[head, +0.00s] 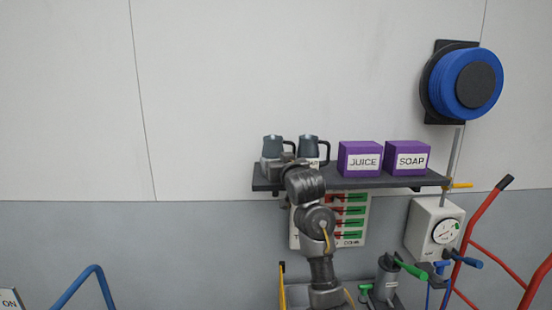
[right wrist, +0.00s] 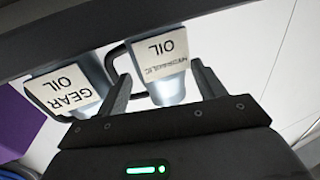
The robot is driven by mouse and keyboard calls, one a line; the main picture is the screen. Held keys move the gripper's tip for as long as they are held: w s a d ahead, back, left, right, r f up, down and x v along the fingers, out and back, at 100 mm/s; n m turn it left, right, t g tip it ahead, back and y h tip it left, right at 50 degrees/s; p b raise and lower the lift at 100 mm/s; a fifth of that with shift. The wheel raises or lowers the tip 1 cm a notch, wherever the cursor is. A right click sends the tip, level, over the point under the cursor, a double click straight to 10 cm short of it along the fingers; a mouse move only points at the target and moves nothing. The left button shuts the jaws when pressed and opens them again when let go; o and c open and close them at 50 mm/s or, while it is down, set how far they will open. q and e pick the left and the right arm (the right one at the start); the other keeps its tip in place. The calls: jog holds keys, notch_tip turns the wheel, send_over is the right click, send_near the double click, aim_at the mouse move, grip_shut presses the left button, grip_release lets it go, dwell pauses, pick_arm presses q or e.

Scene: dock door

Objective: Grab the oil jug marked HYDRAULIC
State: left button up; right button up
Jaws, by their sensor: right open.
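The HYDRAULIC oil jug (right wrist: 164,68) is grey with a white label and appears upside down in the right wrist view. In the head view it is the left jug (head: 272,143) on the shelf, its lower part partly hidden by my right arm. The GEAR OIL jug (right wrist: 68,90) stands beside it, on the right in the head view (head: 308,143). My right gripper (right wrist: 156,62) is open, its fingers on either side of the HYDRAULIC jug in the wrist view. Contact cannot be told. My left gripper is out of view.
A blue hose reel (head: 468,84) is at upper right. The wall left of the shelf is clear.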

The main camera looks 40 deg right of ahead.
jog(key=p+x, duration=0.3)
jog(key=x, duration=0.1)
jog(key=shift+w+d, duration=0.15)
jog(key=shift+w, duration=0.1)
jog(key=shift+w+d+f+p, duration=0.1)
jog(key=shift+w+f+p, duration=0.05)
jog(key=shift+w+p, duration=0.2)
jog(key=c, duration=0.8)
